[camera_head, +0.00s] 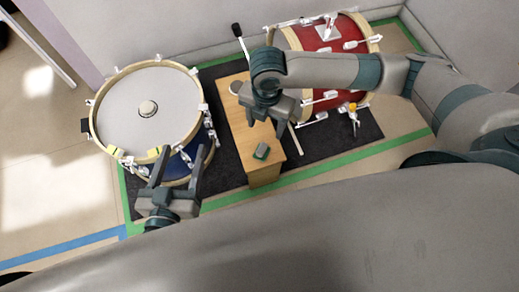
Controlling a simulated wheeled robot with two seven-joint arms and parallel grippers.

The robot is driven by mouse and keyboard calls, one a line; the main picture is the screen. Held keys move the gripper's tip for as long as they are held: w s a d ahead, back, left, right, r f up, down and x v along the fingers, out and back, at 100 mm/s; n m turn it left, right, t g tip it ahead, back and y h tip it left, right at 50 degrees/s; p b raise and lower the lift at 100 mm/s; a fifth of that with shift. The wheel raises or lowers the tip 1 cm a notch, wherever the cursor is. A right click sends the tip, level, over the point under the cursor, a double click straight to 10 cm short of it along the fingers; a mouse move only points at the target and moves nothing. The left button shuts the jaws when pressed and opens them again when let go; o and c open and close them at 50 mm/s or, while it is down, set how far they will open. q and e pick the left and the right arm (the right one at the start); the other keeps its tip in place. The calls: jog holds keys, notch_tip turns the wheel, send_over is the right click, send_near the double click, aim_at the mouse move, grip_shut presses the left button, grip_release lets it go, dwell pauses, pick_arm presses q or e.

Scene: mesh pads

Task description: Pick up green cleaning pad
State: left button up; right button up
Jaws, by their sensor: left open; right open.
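The green cleaning pad (261,152) lies on the near end of the narrow wooden bench top (272,164). It is small, with a greyish top and a green edge. My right gripper (265,129) is open and empty above the bench, a little beyond the pad in the picture and apart from it. My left gripper (175,166) is open and empty, left of the bench, in front of the blue drum. Nothing covers the pad in this view.
A large blue drum with a white head (125,105) stands left of the bench. A red bass drum (345,65) stands at the back right. A dark mat (335,137) with green tape borders lies underneath.

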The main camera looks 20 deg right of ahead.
pick_arm(q)
jog(key=shift+r, duration=0.1)
pick_arm(e)
jog(key=shift+f, duration=0.1)
jog(key=b, duration=0.2)
send_over(264, 148)
notch_tip(264, 148, down, 6)
jog(key=shift+f, duration=0.1)
notch_tip(264, 148, down, 5)
jog(key=shift+f+b, duration=0.1)
jog(key=shift+b, duration=0.7)
jog(key=shift+f, duration=0.3)
pick_arm(q)
jog(key=s+d+r+t+h, duration=0.1)
jog(key=s+r+t+h, duration=0.2)
jog(key=r+t, duration=0.4)
notch_tip(264, 148, up, 6)
jog(key=shift+s+d+f+t, duration=0.15)
jog(key=shift+d+f+t, duration=0.1)
jog(key=shift+t, duration=0.15)
